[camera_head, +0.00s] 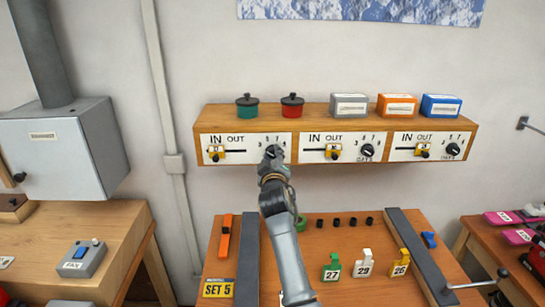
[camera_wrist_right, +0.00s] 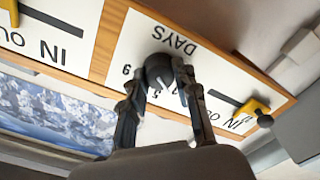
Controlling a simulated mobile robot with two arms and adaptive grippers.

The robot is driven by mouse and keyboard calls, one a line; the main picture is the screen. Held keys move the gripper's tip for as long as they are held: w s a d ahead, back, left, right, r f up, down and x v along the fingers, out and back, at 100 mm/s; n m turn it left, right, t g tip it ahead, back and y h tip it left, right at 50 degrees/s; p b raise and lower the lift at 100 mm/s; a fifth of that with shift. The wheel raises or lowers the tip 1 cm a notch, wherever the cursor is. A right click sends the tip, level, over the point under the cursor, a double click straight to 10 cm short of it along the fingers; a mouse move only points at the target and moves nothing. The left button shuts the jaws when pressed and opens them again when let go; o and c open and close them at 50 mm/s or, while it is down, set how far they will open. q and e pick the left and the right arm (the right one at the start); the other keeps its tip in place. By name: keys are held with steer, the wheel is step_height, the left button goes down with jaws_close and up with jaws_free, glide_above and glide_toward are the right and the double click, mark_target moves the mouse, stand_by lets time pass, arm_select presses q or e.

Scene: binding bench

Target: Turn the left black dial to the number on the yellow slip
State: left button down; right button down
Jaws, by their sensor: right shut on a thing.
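The yellow slip (camera_head: 217,288) reads SET 5 and lies at the front left of the middle bench. The left black dial (camera_wrist_right: 158,66) is on the leftmost white panel (camera_head: 208,142) of the wall shelf, with numbers around it. My right gripper (camera_head: 274,153) reaches up to that dial and covers most of it in the head view. In the right wrist view, which is turned over, the fingers of my right gripper (camera_wrist_right: 163,85) are shut on the dial, one on each side. My left gripper is not in view.
Two more black dials (camera_head: 367,150) (camera_head: 453,149) sit on the panels to the right. Yellow sliders (camera_head: 215,153) stand beside the dials. A green pot (camera_head: 247,106), a red pot (camera_head: 292,106) and several boxes (camera_head: 397,104) stand on the shelf top.

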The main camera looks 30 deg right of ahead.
steer(key=shift+f, duration=0.1)
steer(key=m+b, duration=0.2)
steer(key=shift+m, duration=0.4)
steer(key=shift+m+b, duration=0.75)
steer(key=shift+m, duration=1.35)
steer(key=c, duration=1)
jaws_free()
